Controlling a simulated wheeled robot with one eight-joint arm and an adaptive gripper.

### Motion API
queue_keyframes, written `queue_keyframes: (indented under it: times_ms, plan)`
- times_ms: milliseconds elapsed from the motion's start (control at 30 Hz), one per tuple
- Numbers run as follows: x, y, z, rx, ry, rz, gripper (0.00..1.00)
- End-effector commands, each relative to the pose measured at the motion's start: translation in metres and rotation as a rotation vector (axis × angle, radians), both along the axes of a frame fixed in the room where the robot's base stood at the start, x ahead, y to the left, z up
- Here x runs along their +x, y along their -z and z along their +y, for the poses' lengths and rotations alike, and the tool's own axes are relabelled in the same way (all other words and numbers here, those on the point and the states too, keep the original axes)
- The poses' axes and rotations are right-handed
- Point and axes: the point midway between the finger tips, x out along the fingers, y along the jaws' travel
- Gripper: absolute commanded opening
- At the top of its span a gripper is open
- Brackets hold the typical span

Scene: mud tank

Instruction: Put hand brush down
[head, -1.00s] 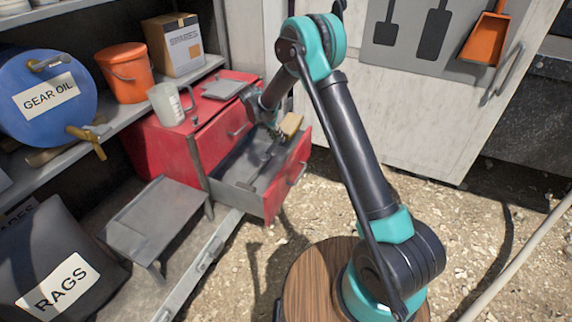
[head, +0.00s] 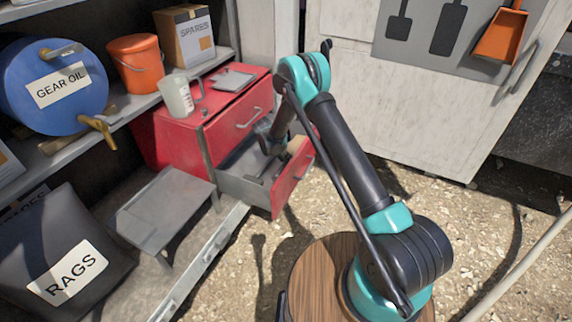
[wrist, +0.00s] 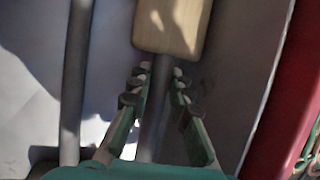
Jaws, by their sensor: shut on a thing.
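The hand brush (wrist: 172,24) has a pale wooden block and a grey handle. In the wrist view its handle runs between the two fingers of my gripper (wrist: 161,82), which are shut on it. The block lies just beyond the fingertips; the bristles are hidden. In the head view the brush block (head: 297,145) shows small inside the open drawer (head: 289,188) of the red cabinet. My gripper there is largely hidden. I cannot tell whether the brush touches the drawer floor.
A grey rod-like thing (wrist: 76,85) lies in the drawer, left of the brush. The red cabinet (head: 180,140) carries a jug (head: 178,96). A low grey stand (head: 165,208) and a rags bag (head: 62,250) are to the left. An orange dustpan (head: 500,36) hangs on the panel.

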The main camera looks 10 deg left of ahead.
Motion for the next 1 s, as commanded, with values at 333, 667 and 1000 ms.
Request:
queue_keyframes:
  times_ms: [333,667,1000]
  plan:
    - [0.000,0.027,0.000,0.000,0.000,0.000,0.00]
    - [0.000,0.027,0.000,0.000,0.000,0.000,0.39]
    - [-0.003,0.015,0.005,0.000,-0.001,0.000,0.39]
